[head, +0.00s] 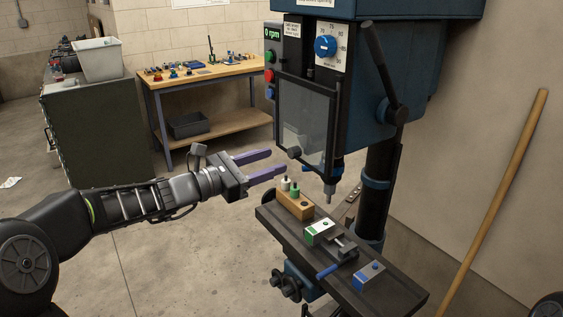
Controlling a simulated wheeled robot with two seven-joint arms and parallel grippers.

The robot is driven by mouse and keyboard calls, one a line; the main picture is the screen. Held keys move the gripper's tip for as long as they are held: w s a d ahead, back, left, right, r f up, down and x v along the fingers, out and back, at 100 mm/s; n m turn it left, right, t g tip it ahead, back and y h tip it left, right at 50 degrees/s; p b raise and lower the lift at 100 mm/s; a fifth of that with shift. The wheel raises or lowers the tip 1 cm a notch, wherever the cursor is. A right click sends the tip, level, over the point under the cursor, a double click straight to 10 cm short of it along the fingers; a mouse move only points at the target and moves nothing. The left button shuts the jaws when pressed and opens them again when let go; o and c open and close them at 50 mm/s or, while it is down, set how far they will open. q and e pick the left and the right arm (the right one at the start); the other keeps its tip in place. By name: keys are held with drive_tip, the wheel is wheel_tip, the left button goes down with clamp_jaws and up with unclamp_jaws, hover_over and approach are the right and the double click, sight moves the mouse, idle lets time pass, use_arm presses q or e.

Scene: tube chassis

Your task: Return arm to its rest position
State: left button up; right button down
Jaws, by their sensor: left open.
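My left arm comes in from the left edge of the head view. Its left gripper (262,165) has two purple fingers, spread apart with nothing between them. It hangs in the air to the left of the drill press (375,90), level with the press's lower guard. The fingertips point right, above and behind the wooden block (296,204) in this picture; I cannot tell the exact gap. My right gripper is out of view; only a dark round part shows at the lower right corner.
The press table (390,290) carries the wooden block with small bottles, a vise (330,238) and a blue-grey block (368,275). A workbench (215,73) and a dark cabinet (95,130) stand behind. A wooden pole (497,195) leans right. The floor at centre left is clear.

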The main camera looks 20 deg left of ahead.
use_arm(q)
drive_tip(key=shift+v, duration=1.15)
